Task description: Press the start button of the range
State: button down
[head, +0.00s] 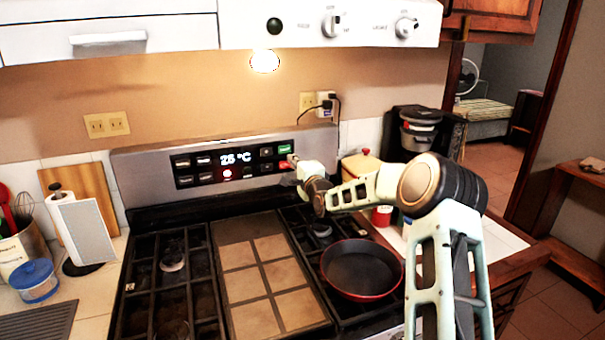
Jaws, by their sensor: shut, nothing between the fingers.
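The range (145,215) stands against the wall with a raised back panel (145,165). Its black control panel has a lit display (235,158) reading 25 °C. Several small dark buttons flank the display. A green button (284,149) is at the panel's upper right end, its lettering too small to read. A red button (283,165) sits just below it, partly covered by my gripper. My gripper (292,159) is shut and empty, its tip in front of the panel's right end, just below and right of the green button. I cannot tell whether the tip touches the panel.
A red-rimmed pan (361,268) sits on the right burners, below my arm. A flat griddle (232,228) covers the middle. A coffee maker (415,130) and a lidded box (362,163) stand right of the range. A white hood (270,25) hangs above.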

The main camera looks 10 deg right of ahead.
jog(key=s+d+b, duration=0.1)
jog(key=s, duration=0.5)
jog(key=shift+s+d, duration=0.2)
jog(key=shift+s, duration=0.05)
dwell(0.3)
